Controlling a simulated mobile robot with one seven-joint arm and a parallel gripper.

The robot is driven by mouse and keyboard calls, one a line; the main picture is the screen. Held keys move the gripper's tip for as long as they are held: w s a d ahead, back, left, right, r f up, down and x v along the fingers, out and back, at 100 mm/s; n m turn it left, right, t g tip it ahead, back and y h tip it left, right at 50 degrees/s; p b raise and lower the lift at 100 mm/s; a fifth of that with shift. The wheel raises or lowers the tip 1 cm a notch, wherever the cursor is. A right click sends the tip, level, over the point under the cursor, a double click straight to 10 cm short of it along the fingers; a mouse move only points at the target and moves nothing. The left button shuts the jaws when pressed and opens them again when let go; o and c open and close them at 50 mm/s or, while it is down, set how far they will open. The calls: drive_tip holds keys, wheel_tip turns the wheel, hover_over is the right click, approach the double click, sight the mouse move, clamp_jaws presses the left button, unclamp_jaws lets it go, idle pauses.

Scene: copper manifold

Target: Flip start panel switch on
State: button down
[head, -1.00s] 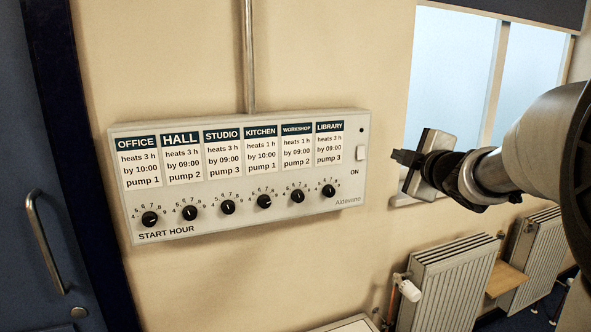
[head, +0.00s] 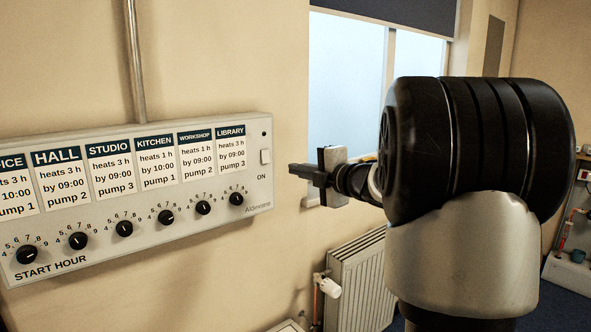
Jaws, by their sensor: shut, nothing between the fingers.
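The start panel (head: 258,205) is a pale grey box on the wall at the left of the head view. Its white rocker switch (head: 265,156) sits near the right edge, above the word ON and below a small dark indicator (head: 264,133). I cannot tell the switch's position. My gripper (head: 292,169) is shut and empty. Its dark fingertips point left toward the switch, just to the right of the panel's edge in the picture. They appear apart from the switch.
A row of black start-hour knobs (head: 167,217) runs along the panel's lower part under zone labels. A conduit (head: 135,60) rises above the panel. A radiator (head: 357,280) stands below the window (head: 348,85). My arm covers much of the right side.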

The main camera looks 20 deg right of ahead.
sight(264, 163)
drive_tip(key=p+x, duration=0.1)
drive_tip(key=x, duration=1)
drive_tip(key=shift+w+a, duration=0.1)
drive_tip(key=shift+w, duration=0.05)
drive_tip(key=shift+f, duration=0.1)
drive_tip(key=shift+w+f+b, duration=0.15)
drive_tip(key=shift+f+b, duration=0.15)
drive_tip(key=shift+b, duration=0.8)
drive_tip(key=shift+r, duration=0.3)
drive_tip(key=shift+a+f, duration=0.1)
